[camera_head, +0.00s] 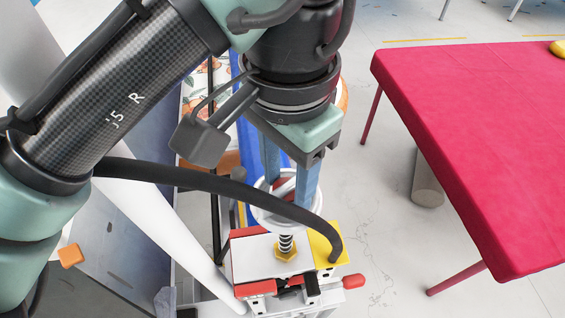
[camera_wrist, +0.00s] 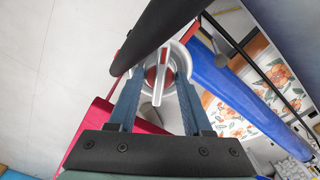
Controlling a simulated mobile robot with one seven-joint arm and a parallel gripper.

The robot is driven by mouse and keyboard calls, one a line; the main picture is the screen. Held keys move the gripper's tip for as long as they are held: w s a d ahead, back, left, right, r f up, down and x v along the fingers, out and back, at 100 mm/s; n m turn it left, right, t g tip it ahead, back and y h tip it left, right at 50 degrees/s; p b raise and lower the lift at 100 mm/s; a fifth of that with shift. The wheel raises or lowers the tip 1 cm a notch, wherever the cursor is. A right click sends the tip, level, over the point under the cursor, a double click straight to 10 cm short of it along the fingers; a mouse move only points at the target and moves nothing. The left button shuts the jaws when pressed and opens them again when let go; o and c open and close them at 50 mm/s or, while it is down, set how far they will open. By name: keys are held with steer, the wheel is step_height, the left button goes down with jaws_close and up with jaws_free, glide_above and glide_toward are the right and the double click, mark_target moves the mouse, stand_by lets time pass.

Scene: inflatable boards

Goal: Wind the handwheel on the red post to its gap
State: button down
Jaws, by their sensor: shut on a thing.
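The white handwheel (camera_head: 262,212) sits on a threaded stem above a boxy fixture (camera_head: 262,262) with white, red and yellow faces. A gold hex nut (camera_head: 287,248) is at the stem's foot. My gripper (camera_head: 290,193) points down from above, its two blue fingers reaching into the wheel and shut on it. The wrist view shows the handwheel (camera_wrist: 173,98) between the fingers (camera_wrist: 160,82), with a pale bar across it and red inside. My black cable hides part of the wheel and fixture. I cannot make out the gap or a separate red post.
A red-covered table (camera_head: 470,130) stands at the right, with a grey cylinder (camera_head: 428,185) under its edge. A red-tipped lever (camera_head: 353,281) sticks out right of the fixture. A blue upright board (camera_wrist: 235,85) is close beside the wheel. Floor between fixture and table is clear.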

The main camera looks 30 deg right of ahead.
steer(key=n, duration=0.6)
steer(key=shift+f+n, duration=0.15)
steer(key=shift+n, duration=0.15)
steer(key=n, duration=0.6)
steer(key=shift+s+n, duration=0.1)
steer(key=shift+n, duration=0.2)
steer(key=n, duration=0.6)
steer(key=shift+s+n, duration=0.1)
steer(key=shift+n, duration=0.2)
steer(key=shift+f+n, duration=0.1)
steer(key=shift+n, duration=3.3)
steer(key=shift+c, duration=1.6)
jaws_free()
step_height(320, 180, up, 14)
steer(key=b, duration=0.2)
steer(key=shift+b, duration=0.35)
